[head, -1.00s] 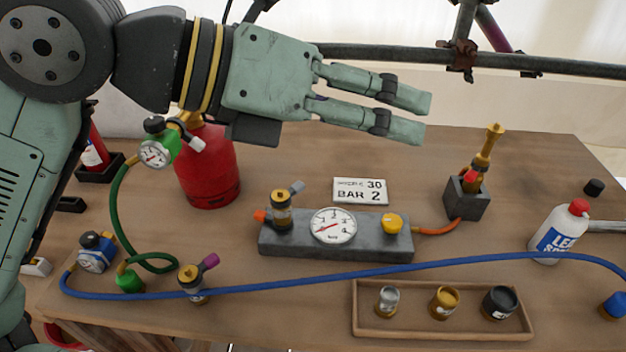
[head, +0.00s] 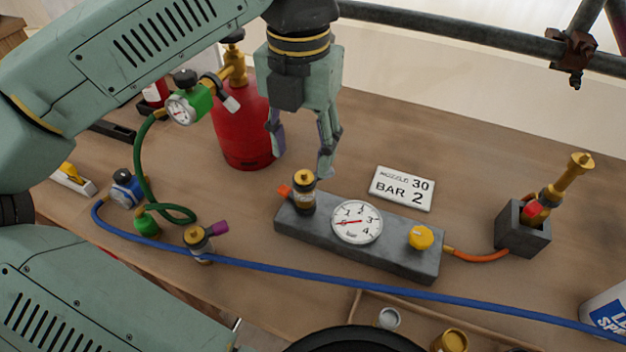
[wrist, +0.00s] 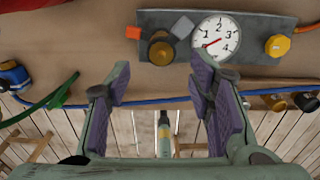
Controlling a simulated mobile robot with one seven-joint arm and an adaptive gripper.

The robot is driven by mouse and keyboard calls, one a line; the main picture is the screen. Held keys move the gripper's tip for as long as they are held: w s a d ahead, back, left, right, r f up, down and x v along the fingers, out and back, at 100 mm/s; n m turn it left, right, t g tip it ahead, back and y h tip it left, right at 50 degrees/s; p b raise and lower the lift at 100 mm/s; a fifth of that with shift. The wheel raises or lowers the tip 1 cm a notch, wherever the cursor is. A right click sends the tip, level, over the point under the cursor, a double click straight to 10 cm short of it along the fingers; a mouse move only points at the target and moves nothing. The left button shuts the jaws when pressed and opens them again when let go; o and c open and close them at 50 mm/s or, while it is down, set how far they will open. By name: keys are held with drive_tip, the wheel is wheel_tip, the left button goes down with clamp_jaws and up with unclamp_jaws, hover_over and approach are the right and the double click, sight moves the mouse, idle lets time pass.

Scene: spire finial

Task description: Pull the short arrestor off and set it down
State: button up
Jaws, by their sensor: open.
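A short brass-and-dark arrestor (head: 303,194) stands upright on the left end of the grey test block (head: 385,252), by an orange piece at the block's end. In the wrist view the arrestor (wrist: 160,50) shows near the top, beside a grey tab. A similar brass-and-dark fitting with a purple cap (head: 198,242) stands on the table to the left, by the blue hose. I cannot tell from looks alone which is meant. My gripper (head: 302,160) points down, open and empty, behind and above the block's arrestor, apart from it as far as I can tell.
A red gas cylinder (head: 243,130) with a green regulator stands close behind left of my gripper. A sign (head: 402,188) reads nozzle 30, bar 2. A blue hose (head: 340,280) crosses the front. A torch sits in a grey holder (head: 523,232) at right.

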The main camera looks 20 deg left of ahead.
sight(304, 173)
drive_tip(key=shift+f, duration=0.15)
wheel_tip(304, 173, down, 9)
drive_tip(key=b, duration=0.7)
drive_tip(key=shift+b, duration=0.3)
idle(0.9)
clamp_jaws()
idle(0.6)
drive_tip(key=shift+r, duration=0.25)
drive_tip(key=shift+r+p, duration=1.95)
drive_tip(key=shift+r, duration=1)
